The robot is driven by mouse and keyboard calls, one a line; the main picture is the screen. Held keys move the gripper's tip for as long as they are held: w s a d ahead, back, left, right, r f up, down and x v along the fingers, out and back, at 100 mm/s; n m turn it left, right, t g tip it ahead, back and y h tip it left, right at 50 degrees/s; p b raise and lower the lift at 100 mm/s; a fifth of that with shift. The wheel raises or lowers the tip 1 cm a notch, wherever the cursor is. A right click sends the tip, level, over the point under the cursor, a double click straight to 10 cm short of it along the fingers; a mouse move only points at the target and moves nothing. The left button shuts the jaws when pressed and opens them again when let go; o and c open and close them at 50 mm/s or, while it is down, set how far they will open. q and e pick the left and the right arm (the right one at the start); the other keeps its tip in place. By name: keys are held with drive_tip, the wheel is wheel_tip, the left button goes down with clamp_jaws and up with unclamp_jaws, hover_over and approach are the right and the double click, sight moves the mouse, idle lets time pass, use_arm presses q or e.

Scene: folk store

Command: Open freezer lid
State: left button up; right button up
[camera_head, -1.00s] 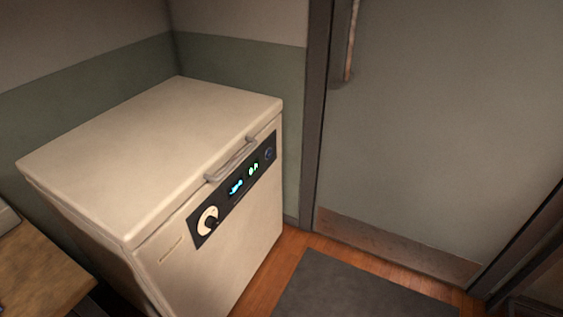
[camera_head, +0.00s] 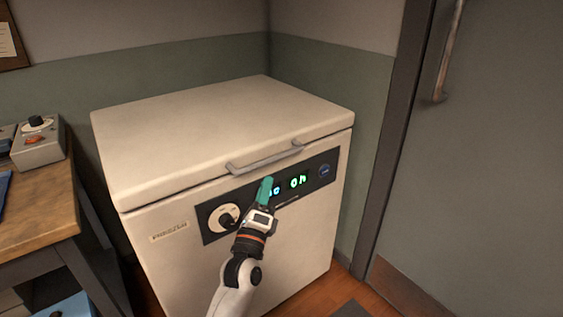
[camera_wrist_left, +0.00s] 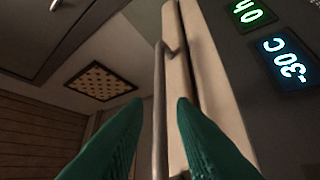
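The white chest freezer (camera_head: 165,255) stands in the corner with its lid (camera_head: 220,125) closed. A grey bar handle (camera_head: 265,159) runs along the lid's front edge, above a dark control panel with a dial and lit displays. My left gripper (camera_head: 265,186), with green fingers, is in front of the panel, just below the handle. In the left wrist view its two fingers (camera_wrist_left: 155,125) are spread apart. The handle bar (camera_wrist_left: 159,110) shows between them there, and I cannot tell whether they touch it. My right gripper is not in view.
A wooden table (camera_head: 40,205) with a grey device (camera_head: 40,145) on it stands left of the freezer. A grey door (camera_head: 490,150) with a vertical handle is on the right. A dark mat (camera_head: 350,309) lies on the wooden floor.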

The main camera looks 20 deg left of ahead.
sight(274, 159)
use_arm(q)
drive_tip(key=b+x, duration=0.1)
drive_tip(key=x, duration=0.8)
drive_tip(key=shift+w, duration=0.15)
drive_tip(key=shift+c, duration=0.5)
clamp_jaws()
